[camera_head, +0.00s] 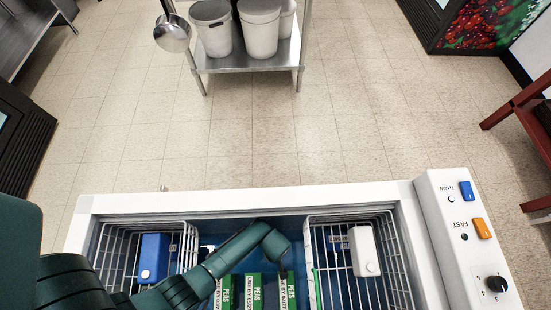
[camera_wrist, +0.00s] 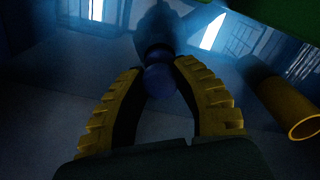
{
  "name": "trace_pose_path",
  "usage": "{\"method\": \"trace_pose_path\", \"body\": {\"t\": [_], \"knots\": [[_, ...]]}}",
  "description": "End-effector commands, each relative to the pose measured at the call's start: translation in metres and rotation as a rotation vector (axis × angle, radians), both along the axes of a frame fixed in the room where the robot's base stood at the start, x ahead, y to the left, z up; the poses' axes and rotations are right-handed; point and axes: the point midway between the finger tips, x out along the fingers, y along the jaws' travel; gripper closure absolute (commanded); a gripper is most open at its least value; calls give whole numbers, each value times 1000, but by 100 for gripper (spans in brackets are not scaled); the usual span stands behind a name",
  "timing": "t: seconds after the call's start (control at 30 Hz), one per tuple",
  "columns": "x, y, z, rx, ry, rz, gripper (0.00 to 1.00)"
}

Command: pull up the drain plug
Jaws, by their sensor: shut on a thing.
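In the wrist view, the two yellow ribbed fingers of my gripper (camera_wrist: 159,68) are closed around a round, dark blue knob (camera_wrist: 159,82), which looks like the drain plug's top. The picture is dark, and I cannot tell whether the plug is seated or lifted. In the head view, my green arm reaches down into the white-rimmed basin (camera_head: 250,201) between the two wire baskets. My fingertips and the plug are hidden there.
Green pea packs (camera_head: 253,290) stand upright in the basin's middle. The left wire basket (camera_head: 112,252) holds a blue box (camera_head: 153,255); the right wire basket (camera_head: 399,270) holds a white box (camera_head: 363,250). A yellow tube (camera_wrist: 275,98) lies right of my fingers. A control panel (camera_head: 455,225) stands at right.

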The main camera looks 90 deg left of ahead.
Motion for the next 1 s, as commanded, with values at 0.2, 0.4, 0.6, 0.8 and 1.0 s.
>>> {"method": "trace_pose_path", "body": {"t": [0.2,0.4,0.6,0.8,1.0], "knots": [[0,0,5,0,0,0,100],[0,0,9,0,0,0,100],[0,0,13,0,0,0,100],[0,0,16,0,0,0,100],[0,0,17,0,0,0,55]]}}
